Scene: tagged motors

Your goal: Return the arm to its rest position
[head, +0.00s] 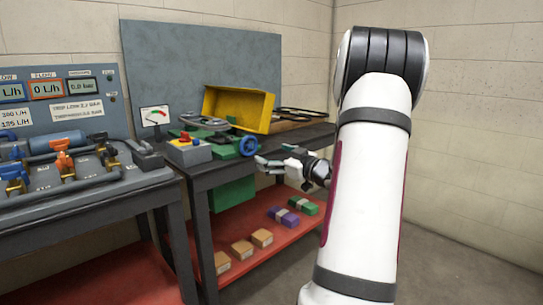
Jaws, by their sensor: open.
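My arm (368,180) stands on the right side of the head view, white with dark bands. My gripper (272,162) reaches out to the left from behind it, in front of the right workbench's edge. The gripper is open, and I see nothing between its fingers. Part of the wrist is hidden behind the arm. From this one view I cannot tell how far the gripper is from the bench.
The right workbench (215,172) bears a yellow bin (238,107), a blue handwheel (249,145) and a button box (188,152). Its red lower shelf (240,268) holds several small boxes. A bench with a pipe rig (60,170) stands left. The right wall side looks clear.

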